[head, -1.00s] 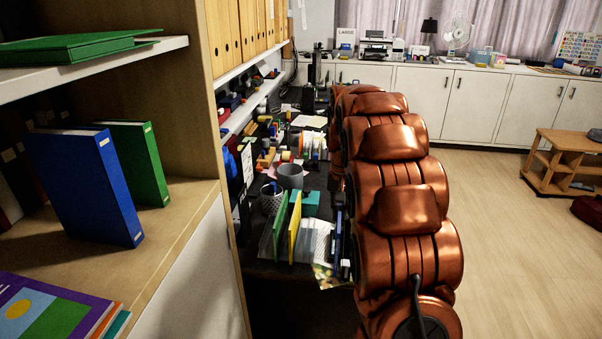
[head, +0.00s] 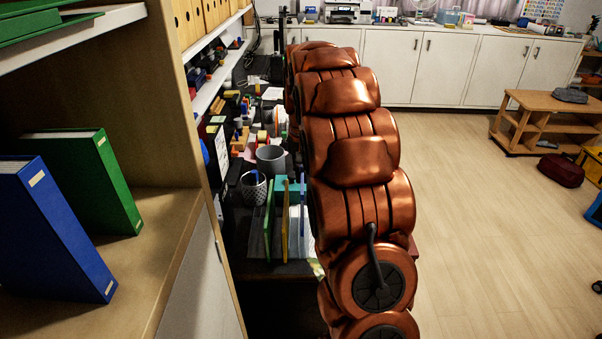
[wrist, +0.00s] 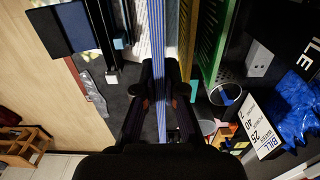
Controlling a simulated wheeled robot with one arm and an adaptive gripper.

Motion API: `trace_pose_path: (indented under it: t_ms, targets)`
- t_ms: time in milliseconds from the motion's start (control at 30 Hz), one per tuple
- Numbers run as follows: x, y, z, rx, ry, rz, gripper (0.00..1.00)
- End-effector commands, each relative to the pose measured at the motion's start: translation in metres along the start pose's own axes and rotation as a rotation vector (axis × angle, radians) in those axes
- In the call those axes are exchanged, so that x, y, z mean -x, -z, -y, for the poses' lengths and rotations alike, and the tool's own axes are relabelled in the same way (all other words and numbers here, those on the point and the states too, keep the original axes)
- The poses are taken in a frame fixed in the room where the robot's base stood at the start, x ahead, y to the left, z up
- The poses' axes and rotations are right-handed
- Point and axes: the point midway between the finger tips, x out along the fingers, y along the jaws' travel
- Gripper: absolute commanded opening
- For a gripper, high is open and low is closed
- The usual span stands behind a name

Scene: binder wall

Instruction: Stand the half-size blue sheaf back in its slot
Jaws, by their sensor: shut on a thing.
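In the wrist view my gripper (wrist: 159,82) is shut on a thin blue sheaf (wrist: 157,40). Its blue and white striped edge runs lengthwise between the fingers. To its right stand a yellow sheet (wrist: 188,40) and a green mesh-like divider (wrist: 212,45), close beside it. In the head view the green divider (head: 268,222) and yellow one (head: 285,222) stand upright on the dark desk. A thin blue upright strip (head: 302,205) shows right of them; I cannot tell if it is the held sheaf. My arm hides my gripper there. The slot's bottom is not visible.
A mesh cup (head: 253,188) and a grey cup (head: 270,158) stand behind the dividers. A shelf with a blue binder (head: 60,235) and a green binder (head: 95,180) is at left. Dark blue panels (wrist: 65,28) are left of the sheaf.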

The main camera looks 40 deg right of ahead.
Motion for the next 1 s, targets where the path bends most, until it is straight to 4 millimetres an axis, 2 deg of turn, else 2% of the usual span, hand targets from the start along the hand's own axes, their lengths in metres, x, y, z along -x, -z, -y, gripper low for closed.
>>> trace_pose_path:
  t_ms: [167,700,1000]
  targets:
    - [-0.008,-0.001,0.001,0.002,0.0,0.0,0.0]
    - [-0.052,0.0,0.002,0.004,0.0,-0.001,0.0]
    - [-0.056,0.0,0.002,0.004,0.0,-0.001,0.0]
